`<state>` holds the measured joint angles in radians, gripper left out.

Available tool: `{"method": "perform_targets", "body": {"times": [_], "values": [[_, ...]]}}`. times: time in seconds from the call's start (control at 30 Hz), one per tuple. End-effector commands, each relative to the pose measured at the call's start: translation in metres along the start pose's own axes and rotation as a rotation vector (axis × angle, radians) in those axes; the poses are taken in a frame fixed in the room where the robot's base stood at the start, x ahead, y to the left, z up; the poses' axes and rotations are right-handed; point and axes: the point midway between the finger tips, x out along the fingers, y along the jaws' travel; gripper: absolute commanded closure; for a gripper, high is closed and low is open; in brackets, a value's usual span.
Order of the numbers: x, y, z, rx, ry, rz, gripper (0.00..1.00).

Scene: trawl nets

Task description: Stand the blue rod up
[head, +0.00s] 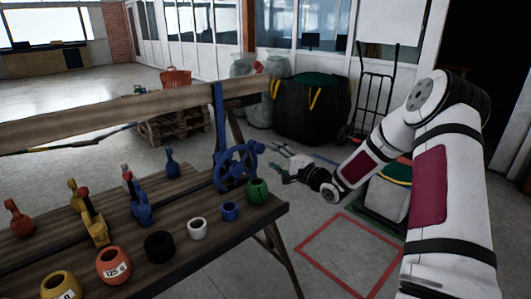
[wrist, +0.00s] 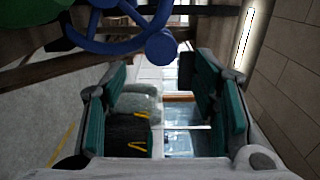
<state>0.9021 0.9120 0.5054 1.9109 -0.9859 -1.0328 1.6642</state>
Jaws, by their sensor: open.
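I cannot tell for sure which piece is the blue rod. A blue upright bar (head: 219,120) stands against the wooden beam. Just in front of it is a blue spoked wheel (head: 236,167) with a round knob, near the right end of the bench. My gripper (head: 281,163) is open and empty, right of the wheel. In the wrist view the wheel (wrist: 120,42) shows at the top, beyond my open jaws (wrist: 163,85).
The wooden beam (head: 110,112) runs behind. A red square (head: 350,255) marks clear floor at right. A dark sack (head: 310,108) stands behind my gripper.

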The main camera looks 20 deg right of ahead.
Motion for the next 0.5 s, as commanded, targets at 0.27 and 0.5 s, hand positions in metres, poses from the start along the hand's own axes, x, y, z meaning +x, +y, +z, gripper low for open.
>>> {"method": "perform_targets", "body": {"times": [0.27,0.5], "values": [[-0.037,0.000,-0.001,0.000,0.001,0.000,0.46],[-0.042,0.000,0.000,0.000,0.000,0.000,0.46]]}}
